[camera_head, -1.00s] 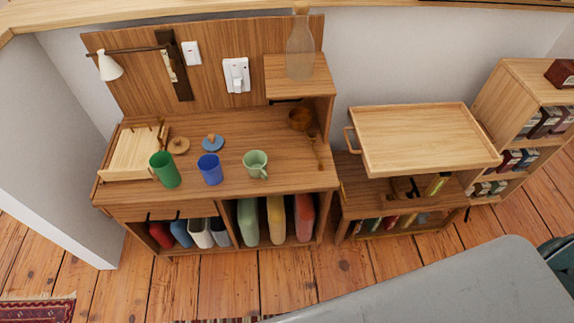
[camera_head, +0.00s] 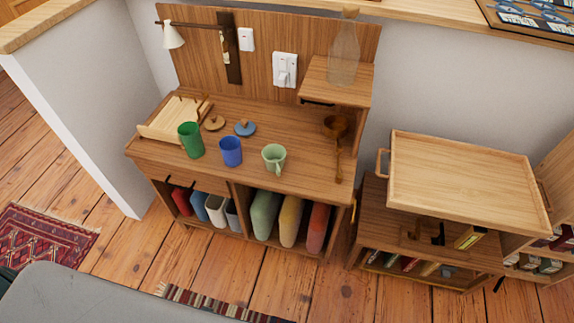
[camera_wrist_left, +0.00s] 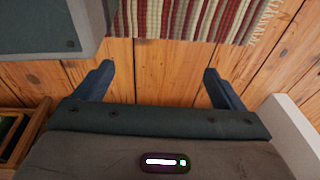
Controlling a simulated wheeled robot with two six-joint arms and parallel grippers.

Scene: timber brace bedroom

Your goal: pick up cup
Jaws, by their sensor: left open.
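Three cups stand upright on the wooden desk (camera_head: 280,185). They are a dark green cup (camera_head: 191,140), a blue cup (camera_head: 231,151) and a pale green cup (camera_head: 274,157) with a handle on its front side. My left gripper (camera_wrist_left: 158,85) shows in the left wrist view, with its two dark fingers spread apart and nothing between them. Below it are the wooden floor and a striped rug. No gripper shows in the head view, and no cup shows in the left wrist view.
A wooden rack (camera_head: 172,118), a brown lid (camera_head: 214,123) and a blue lid (camera_head: 245,128) lie behind the cups. A wooden ladle (camera_head: 337,150) is at the desk's right. A glass bottle (camera_head: 344,55) stands on the raised shelf. A tray table (camera_head: 460,175) stands to the right.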

